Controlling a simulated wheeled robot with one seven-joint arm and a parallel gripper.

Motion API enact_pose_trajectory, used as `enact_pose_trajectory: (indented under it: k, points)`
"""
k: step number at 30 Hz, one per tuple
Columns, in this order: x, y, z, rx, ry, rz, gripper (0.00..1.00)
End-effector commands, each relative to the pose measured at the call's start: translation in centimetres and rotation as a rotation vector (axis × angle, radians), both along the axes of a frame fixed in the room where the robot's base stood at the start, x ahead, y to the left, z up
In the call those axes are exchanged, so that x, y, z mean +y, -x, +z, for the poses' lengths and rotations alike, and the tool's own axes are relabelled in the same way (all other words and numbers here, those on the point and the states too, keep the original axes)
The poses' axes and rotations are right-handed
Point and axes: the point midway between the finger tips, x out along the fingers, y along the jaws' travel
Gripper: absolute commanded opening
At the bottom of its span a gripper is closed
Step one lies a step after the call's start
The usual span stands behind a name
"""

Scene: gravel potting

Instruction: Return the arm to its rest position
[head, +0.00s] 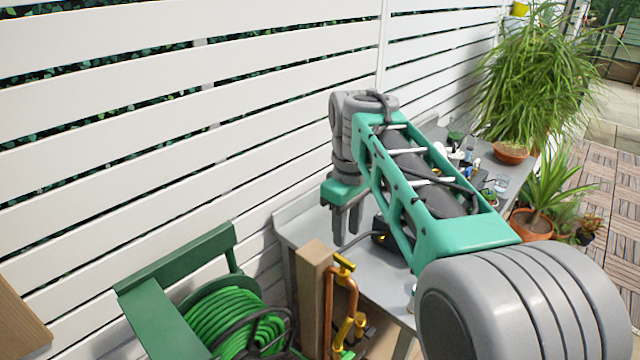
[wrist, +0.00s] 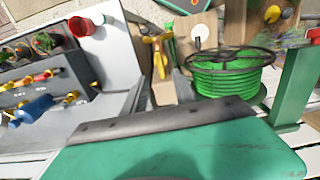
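My green and grey arm reaches across the head view from the lower right, bent at an elbow near the white fence. My gripper (head: 347,222) points down over the left end of the grey bench (head: 297,226). It also shows in the wrist view (wrist: 162,88), with two dark fingers standing apart. I see nothing between the fingers, so it is open and empty. My arm hides much of the bench in the head view.
A green hose reel (head: 228,316) and a wooden post (head: 313,295) with yellow taps stand in front of the bench's left end. The white fence (head: 290,90) runs close behind. Potted plants (head: 535,90) stand at the right. A red cup (wrist: 85,27) shows in the wrist view.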

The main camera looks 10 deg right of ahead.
Motion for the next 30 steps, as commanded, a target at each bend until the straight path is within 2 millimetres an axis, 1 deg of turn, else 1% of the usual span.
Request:
enact_pose_trajectory:
  k: [2,4,7,11,12,16,18,21,30]
  points:
    - [0.0,0.6,-0.1,-0.015,0.0,-0.025,0.34]
    - [0.1,1.8,-0.6,-0.042,-0.001,-0.075,0.34]
    - [0.2,4.5,-2.1,-0.1,-0.01,-0.192,0.34]
    - [0.3,8.2,-4.8,-0.19,-0.036,-0.364,0.34]
    - [0.4,9.3,-5.8,-0.215,-0.046,-0.414,0.34]
    - [0.4,12.0,-8.6,-0.275,-0.078,-0.543,0.34]
    - [0.4,12.8,-9.6,-0.295,-0.091,-0.584,0.34]
    - [0.4,13.3,-10.3,-0.304,-0.098,-0.61,0.34]
    - [0.4,13.3,-10.3,-0.302,-0.097,-0.611,0.34]
